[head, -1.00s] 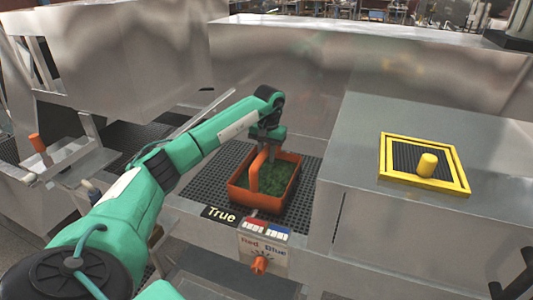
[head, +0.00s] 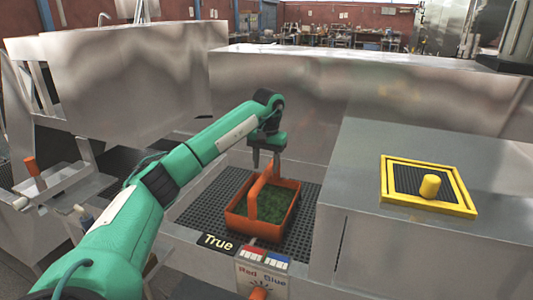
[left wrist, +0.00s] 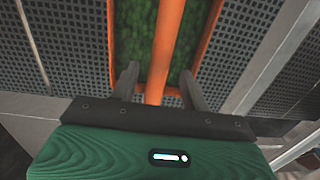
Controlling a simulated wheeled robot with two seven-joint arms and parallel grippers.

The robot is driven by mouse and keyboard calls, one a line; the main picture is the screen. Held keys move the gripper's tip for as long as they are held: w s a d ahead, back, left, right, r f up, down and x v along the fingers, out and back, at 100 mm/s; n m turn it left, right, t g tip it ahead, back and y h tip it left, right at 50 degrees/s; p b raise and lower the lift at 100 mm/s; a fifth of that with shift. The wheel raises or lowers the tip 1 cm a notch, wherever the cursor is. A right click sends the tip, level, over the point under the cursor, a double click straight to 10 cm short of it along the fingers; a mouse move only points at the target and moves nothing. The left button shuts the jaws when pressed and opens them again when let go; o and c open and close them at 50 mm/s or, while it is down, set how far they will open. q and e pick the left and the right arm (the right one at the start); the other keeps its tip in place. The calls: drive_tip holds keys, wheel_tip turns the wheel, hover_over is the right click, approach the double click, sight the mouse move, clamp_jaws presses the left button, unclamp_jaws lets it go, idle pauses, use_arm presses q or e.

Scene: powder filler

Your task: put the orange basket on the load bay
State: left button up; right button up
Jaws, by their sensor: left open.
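The orange basket (head: 237,223), filled with green material, stands upright on a dark grated bay (head: 308,212) behind a "True" label. Its orange handle arches over it. My left gripper (head: 267,164) is open just above the far end of the basket. In the left wrist view the basket's handle (left wrist: 165,50) runs between the two open fingers (left wrist: 158,88), with a gap on each side. My right gripper is not in view.
A panel with red and blue labels and an orange knob (head: 258,293) is at the bay's front. A metal block (head: 420,240) on the right carries a yellow-framed hatch (head: 430,184) with a yellow knob. Metal walls stand behind and left of the bay.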

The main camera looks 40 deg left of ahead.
use_arm(q)
drive_tip(key=shift+r+b, duration=0.4)
drive_tip(key=shift+r, duration=2.5)
